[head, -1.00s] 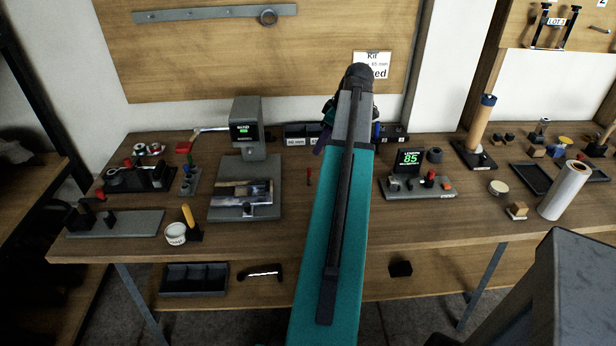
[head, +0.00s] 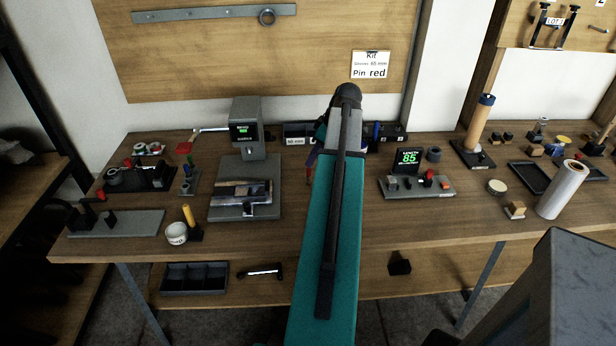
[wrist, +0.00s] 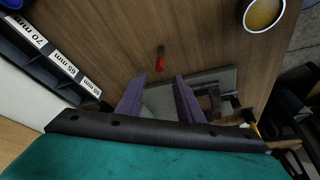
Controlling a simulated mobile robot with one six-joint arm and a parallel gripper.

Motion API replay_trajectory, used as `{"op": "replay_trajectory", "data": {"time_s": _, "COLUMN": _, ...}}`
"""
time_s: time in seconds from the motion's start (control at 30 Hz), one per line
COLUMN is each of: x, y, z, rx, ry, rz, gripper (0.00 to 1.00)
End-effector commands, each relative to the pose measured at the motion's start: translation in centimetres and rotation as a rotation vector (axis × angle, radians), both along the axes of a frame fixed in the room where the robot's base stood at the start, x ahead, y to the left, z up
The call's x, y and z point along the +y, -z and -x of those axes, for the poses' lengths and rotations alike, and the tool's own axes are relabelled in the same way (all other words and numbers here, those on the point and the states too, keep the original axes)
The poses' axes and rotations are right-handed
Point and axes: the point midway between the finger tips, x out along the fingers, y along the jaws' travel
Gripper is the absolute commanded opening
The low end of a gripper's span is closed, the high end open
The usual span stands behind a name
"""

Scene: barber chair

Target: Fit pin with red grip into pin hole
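The pin with red grip (wrist: 160,62) lies on the wooden bench in the wrist view, just beyond the gap between my fingertips. In the head view my arm and gripper cover most of that spot. My gripper (wrist: 160,80) is open, its two purple fingers apart with nothing between them. In the head view my gripper (head: 314,160) is partly hidden behind my arm, over the bench right of the grey press (head: 247,130). The press's base plate (wrist: 215,80) shows behind the fingers in the wrist view. I cannot make out which part holds the pin hole.
Labelled bins (head: 298,130) stand at the back of the bench. The length gauge (head: 409,160) reading 85 stands on the right. A dark fixture (head: 150,180) and a grey plate (head: 115,223) are on the left. A wall card (head: 370,65) reads "Pin red".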

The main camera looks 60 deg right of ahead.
Motion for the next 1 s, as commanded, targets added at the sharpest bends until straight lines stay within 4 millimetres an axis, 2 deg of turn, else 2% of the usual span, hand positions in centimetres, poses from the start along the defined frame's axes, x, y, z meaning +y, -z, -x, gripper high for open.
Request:
{"op": "replay_trajectory", "data": {"time_s": 0.27, "x": 0.0, "y": 1.1, "z": -0.4, "rx": 0.001, "ry": -0.001, "rz": -0.002, "gripper": 0.34}}
{"op": "replay_trajectory", "data": {"time_s": 0.7, "x": 0.1, "y": 4.5, "z": -1.8, "rx": 0.0, "ry": -0.001, "rz": -0.001, "gripper": 0.34}}
{"op": "replay_trajectory", "data": {"time_s": 1.0, "x": 0.1, "y": 4.9, "z": -2.0, "rx": 0.0, "ry": -0.002, "rz": 0.0, "gripper": 0.34}}
